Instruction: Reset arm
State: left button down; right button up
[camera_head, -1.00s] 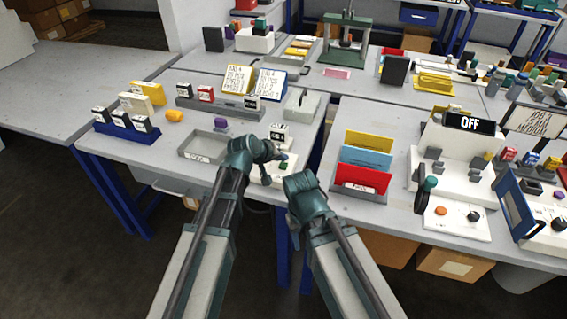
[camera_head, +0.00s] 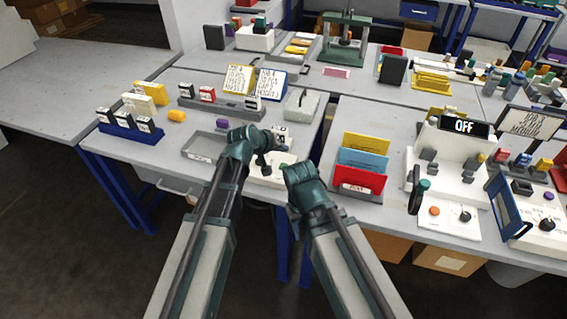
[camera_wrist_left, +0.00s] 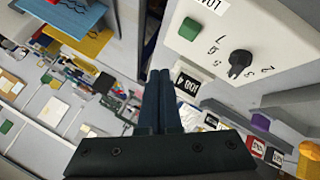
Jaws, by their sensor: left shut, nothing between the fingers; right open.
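My left gripper (camera_head: 264,157) is shut and empty, close above a white control box (camera_head: 265,180) on the near bench edge. In the left wrist view its dark fingers (camera_wrist_left: 161,98) are pressed together. The box there (camera_wrist_left: 215,32) has a green button (camera_wrist_left: 189,29) and a black knob (camera_wrist_left: 240,63), both clear of the fingers. A small block labelled JOB 4 (camera_wrist_left: 187,85) is close to the fingertips in that view. My right gripper (camera_head: 290,170) is just right of the box, in front of the bench edge; its fingers are largely hidden behind its wrist.
A grey tray (camera_head: 198,157) lies left of the left gripper. A rack with yellow, blue and red folders (camera_head: 360,180) stands to the right. Stamps in a blue holder (camera_head: 130,130) are at the left. The far left bench is clear.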

dwell(0.6)
pick_arm(q)
jog(key=s+a+f+m+g+y, duration=0.1)
jog(key=s+a+m+g+y, duration=0.1)
jog(key=s, duration=0.6)
jog(key=s+a+f+m+g+y+p, duration=0.1)
jog(key=s+g+y, duration=0.1)
jog(key=s, duration=0.7)
jog(key=s+a+f+m+g+y+p, duration=0.1)
jog(key=s+a+f+m+g+y, duration=0.1)
jog(key=s, duration=0.6)
jog(key=shift+s+a+m+g+y, duration=0.3)
jog(key=shift+s+g+y, duration=0.1)
jog(key=shift+g, duration=0.5)
jog(key=shift+f, duration=0.1)
